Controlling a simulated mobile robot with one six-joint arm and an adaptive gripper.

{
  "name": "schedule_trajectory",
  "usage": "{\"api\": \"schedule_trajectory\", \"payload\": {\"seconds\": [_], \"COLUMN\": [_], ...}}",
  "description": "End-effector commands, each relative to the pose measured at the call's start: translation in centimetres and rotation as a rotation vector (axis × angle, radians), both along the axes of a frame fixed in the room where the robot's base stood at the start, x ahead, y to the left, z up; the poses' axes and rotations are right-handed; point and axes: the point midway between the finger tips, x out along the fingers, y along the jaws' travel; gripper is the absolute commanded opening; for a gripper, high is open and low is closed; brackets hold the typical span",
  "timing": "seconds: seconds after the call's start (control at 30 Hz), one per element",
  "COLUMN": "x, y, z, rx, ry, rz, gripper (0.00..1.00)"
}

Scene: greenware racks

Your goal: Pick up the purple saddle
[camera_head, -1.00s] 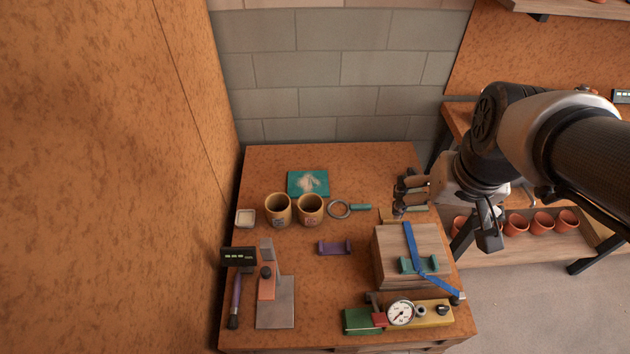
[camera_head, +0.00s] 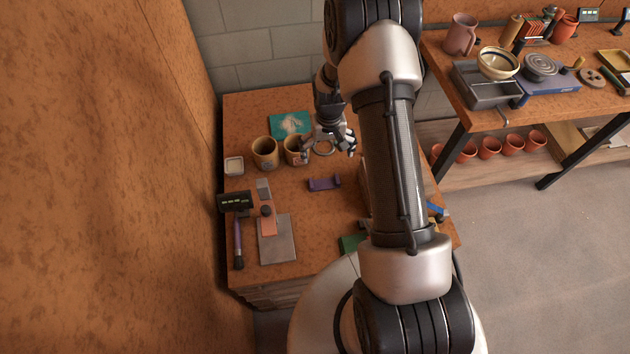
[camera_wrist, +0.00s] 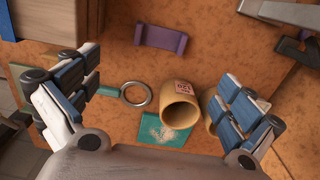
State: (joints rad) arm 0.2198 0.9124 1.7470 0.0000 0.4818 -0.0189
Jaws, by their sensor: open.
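The purple saddle (camera_head: 324,183) lies on the bench top, in front of the two tan mugs. It is a short bar with raised ends. In the wrist view the saddle (camera_wrist: 160,38) shows near the top, beyond my fingers and clear of them. My gripper (camera_head: 328,148) is open and empty, above the bench and behind the saddle in the head view. In the wrist view my gripper's fingers (camera_wrist: 155,108) stand wide apart, with a mug and a ring tool showing between and below them.
Tan mugs (camera_head: 265,152) (camera_wrist: 181,106) stand near a teal mat (camera_head: 290,124) with pale powder. A ring tool (camera_wrist: 136,95) lies beside them. A stand (camera_head: 277,240) and a brush (camera_head: 239,245) are at the left front. My arm hides much of the bench's right side. Bench around the saddle is clear.

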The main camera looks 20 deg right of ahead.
Motion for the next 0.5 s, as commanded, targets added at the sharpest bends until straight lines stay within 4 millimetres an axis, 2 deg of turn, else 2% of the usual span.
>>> {"api": "schedule_trajectory", "payload": {"seconds": [0.3,0.5], "x": [-0.1,0.0], "y": [0.1,0.1], "z": [-7.1,-10.5], "rx": [0.001,0.000], "ry": [0.003,0.001], "rz": [0.001,0.001], "gripper": [1.00,1.00]}}
